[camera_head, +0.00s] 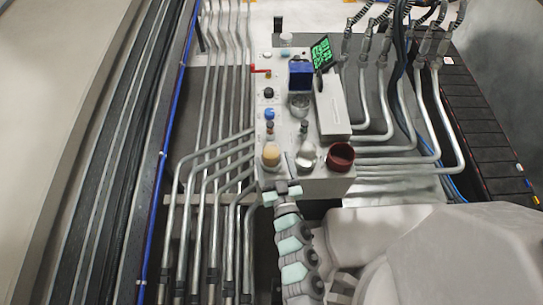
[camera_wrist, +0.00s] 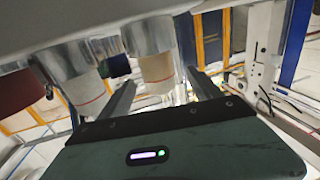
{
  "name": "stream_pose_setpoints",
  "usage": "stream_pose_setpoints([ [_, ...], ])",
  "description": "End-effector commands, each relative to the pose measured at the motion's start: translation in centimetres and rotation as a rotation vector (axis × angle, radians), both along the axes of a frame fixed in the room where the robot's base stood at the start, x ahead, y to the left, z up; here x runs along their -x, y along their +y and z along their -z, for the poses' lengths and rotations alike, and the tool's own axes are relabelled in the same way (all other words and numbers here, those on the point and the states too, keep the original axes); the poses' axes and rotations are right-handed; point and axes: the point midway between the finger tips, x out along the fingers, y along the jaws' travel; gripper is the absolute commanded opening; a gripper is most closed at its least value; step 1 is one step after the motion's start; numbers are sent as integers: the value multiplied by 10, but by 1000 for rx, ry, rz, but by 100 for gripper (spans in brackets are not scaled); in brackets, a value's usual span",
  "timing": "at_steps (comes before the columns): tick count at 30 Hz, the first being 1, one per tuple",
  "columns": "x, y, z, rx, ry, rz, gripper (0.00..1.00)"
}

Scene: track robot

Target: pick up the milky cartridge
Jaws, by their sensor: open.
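A cream cylinder (camera_head: 271,156) stands at the near left corner of the grey panel (camera_head: 325,184), beside a whitish-silver cylinder (camera_head: 306,157). I cannot tell for certain which is the milky cartridge. In the wrist view the cream one (camera_wrist: 158,73) appears between and beyond my two dark fingers, and the whitish one (camera_wrist: 84,84) is left of them. Both hang downward in that view. My gripper (camera_head: 283,190) is open and empty, just off the panel's near edge, close to the cream cylinder. It shows in the wrist view too (camera_wrist: 160,80). I see no clear contact with either.
A dark red cup (camera_head: 340,157) is at the panel's near right. Several knobs, a blue box (camera_head: 300,73) and a small green-lit screen (camera_head: 321,53) are farther back. Metal pipes (camera_head: 215,160) crowd both sides. The panel's underside (camera_wrist: 60,25) lies close above my fingers.

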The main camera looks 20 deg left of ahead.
Motion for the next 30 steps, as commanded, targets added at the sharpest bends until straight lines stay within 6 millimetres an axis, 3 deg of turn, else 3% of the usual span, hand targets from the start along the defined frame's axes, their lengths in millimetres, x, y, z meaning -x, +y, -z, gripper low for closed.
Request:
stream_pose_setpoints([
  [7,-29,21,3,-2,-2,-2,74],
  [15,-34,23,4,0,1,-1,74],
  [30,-33,23,4,0,0,-1,34],
])
